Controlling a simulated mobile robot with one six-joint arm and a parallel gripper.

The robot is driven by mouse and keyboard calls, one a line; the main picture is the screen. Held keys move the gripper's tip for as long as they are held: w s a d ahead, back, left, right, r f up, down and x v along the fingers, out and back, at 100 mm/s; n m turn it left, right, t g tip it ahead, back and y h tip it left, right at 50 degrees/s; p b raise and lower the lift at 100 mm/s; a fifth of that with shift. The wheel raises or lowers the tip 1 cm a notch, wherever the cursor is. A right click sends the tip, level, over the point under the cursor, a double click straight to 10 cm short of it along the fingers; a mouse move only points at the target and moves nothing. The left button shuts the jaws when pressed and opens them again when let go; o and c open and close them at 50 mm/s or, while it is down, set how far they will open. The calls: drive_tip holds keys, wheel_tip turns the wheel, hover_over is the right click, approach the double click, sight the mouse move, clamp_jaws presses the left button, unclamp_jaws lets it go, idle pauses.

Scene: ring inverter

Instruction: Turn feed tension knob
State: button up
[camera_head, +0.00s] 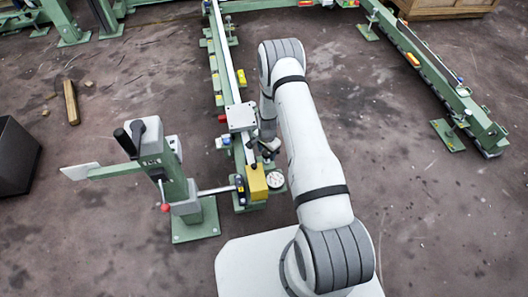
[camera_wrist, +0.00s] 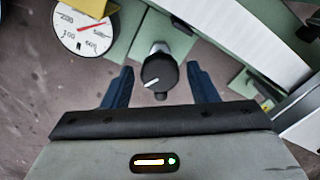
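A round black knob (camera_wrist: 158,72) with a white pointer line sits on a metal shaft in the wrist view. The line points to the lower left. My gripper (camera_wrist: 159,68) is open, with one blue finger on each side of the knob and a visible gap at both sides. I see no contact. A white dial gauge (camera_wrist: 85,30) with a red needle is at the upper left. In the head view my gripper (camera_head: 266,150) is over the green rail, near the gauge (camera_head: 276,180). I cannot make out the knob there.
A yellow block (camera_head: 256,184) sits close by my gripper on the rail. A green post with a black handle (camera_head: 150,160) stands at the left. A dark bin (camera_head: 14,155) is at the far left. Another green rail (camera_head: 430,75) runs at the right, with open floor (camera_head: 420,215) before it.

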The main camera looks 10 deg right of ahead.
drive_tip(key=c, duration=0.7)
drive_tip(key=shift+a, duration=0.4)
drive_tip(key=shift+c, duration=0.3)
drive_tip(key=shift+w+d, duration=0.1)
drive_tip(key=shift+d, duration=0.35)
drive_tip(key=shift+c, duration=0.2)
drive_tip(key=shift+d+r, duration=0.1)
drive_tip(key=o, duration=1)
wheel_tip(320, 180, up, 8)
drive_tip(key=shift+f+p, duration=0.15)
drive_tip(key=shift+p, duration=0.95)
